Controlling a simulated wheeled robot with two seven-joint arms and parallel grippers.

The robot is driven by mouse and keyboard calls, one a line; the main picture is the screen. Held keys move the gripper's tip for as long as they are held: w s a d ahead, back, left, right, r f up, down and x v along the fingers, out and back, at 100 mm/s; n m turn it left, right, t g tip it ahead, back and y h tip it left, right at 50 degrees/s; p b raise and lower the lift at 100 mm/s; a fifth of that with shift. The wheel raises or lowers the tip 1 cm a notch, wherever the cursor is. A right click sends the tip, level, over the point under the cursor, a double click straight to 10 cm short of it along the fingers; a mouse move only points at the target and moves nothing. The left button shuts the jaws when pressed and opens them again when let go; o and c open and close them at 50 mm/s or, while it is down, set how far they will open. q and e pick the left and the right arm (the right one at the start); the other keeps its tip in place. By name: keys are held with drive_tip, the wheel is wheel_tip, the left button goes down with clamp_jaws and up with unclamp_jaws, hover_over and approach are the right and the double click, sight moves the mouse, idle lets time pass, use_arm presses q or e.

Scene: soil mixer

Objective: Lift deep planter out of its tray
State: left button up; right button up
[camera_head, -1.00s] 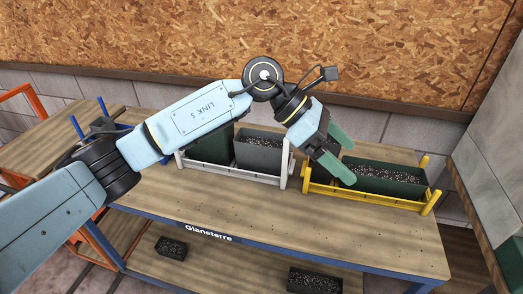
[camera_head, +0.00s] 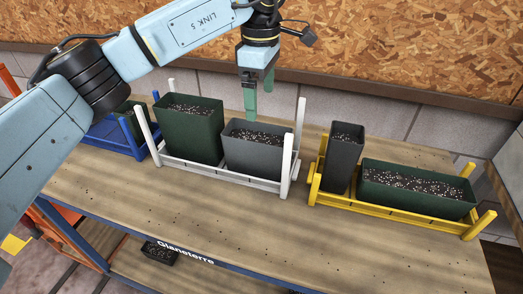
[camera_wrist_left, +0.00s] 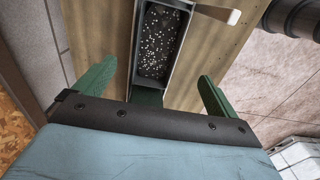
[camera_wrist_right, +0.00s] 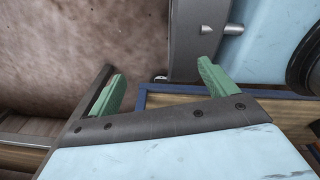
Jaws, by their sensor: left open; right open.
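Two planters with speckled soil stand in a white post-cornered tray (camera_head: 220,174): a tall dark green planter (camera_head: 190,138) at left and a lower grey planter (camera_head: 257,153) at right. A yellow tray (camera_head: 395,210) holds a tall slim dark grey planter (camera_head: 343,165) and a long low green planter (camera_head: 415,192). My left gripper (camera_head: 259,94) is open and empty, pointing down above and behind the grey planter. In the left wrist view, the grey planter (camera_wrist_left: 160,45) lies ahead between its fingertips (camera_wrist_left: 154,88). My right gripper (camera_wrist_right: 161,82) is open and empty, away from the planters.
A blue tray (camera_head: 110,135) with a dark planter stands at the left. The wooden tabletop (camera_head: 240,220) is clear in front of the trays. A wooden board wall (camera_head: 400,50) rises behind. A black planter (camera_head: 160,253) sits on the lower shelf.

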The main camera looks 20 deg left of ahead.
sight(258, 141)
use_arm(q)
wheel_tip(258, 141, down, 9)
drive_tip(key=shift+r+b, duration=0.15)
drive_tip(key=shift+b, duration=0.2)
drive_tip(key=f, duration=0.3)
drive_tip(key=a+f, duration=0.1)
drive_tip(key=f, duration=0.1)
drive_tip(key=shift+w+f, duration=0.15)
drive_tip(key=shift+w, duration=0.05)
drive_tip(key=c, duration=1.2)
drive_tip(key=shift+c, duration=0.4)
drive_tip(key=shift+r, duration=0.2)
